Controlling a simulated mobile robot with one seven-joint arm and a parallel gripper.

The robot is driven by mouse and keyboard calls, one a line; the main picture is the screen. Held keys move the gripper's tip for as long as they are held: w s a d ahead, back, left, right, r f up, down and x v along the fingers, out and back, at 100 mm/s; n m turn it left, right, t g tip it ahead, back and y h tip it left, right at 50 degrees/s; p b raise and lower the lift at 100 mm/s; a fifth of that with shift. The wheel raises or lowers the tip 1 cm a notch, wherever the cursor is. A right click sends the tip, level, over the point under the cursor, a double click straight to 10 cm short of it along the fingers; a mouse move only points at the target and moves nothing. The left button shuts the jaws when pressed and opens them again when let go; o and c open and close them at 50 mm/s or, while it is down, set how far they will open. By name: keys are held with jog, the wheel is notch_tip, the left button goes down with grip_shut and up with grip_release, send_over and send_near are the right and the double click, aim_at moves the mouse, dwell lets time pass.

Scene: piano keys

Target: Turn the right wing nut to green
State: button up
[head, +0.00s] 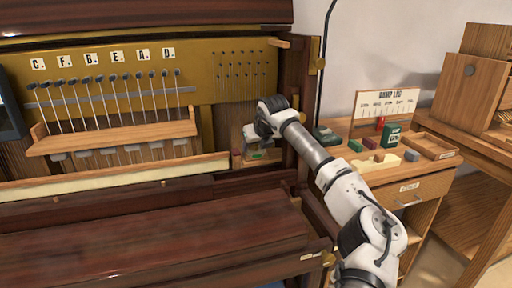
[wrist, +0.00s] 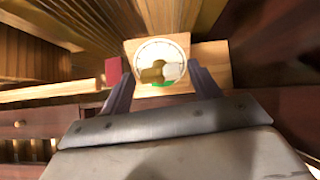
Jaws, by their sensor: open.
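The right wing nut (wrist: 152,72) is brass-coloured and sits on a round white dial (wrist: 160,47) in the wrist view. One wing looks pale or white and points right. A green mark (wrist: 162,83) shows at the dial's lower edge. The dial is fixed to a light wooden block (wrist: 211,62). My gripper (wrist: 160,75) is open, with one finger on each side of the dial; I cannot tell whether they touch it. In the head view my gripper (head: 255,146) is at the piano's right end, and my arm hides most of the wing nut there.
A red block (wrist: 113,70) is left of the dial. The piano (head: 130,220) fills the left, with lettered cards (head: 88,59) above a wooden rail (head: 110,137). At right, a desk (head: 420,185) holds green boxes, a pale block and a tray (head: 432,146).

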jog(key=c, duration=0.8)
jog(key=shift+o, duration=0.2)
jog(key=shift+f+m+b, duration=0.1)
jog(key=shift+m+b, duration=0.45)
jog(key=shift+m, duration=1.25)
jog(key=shift+m+b, duration=0.7)
jog(key=shift+m, duration=1.2)
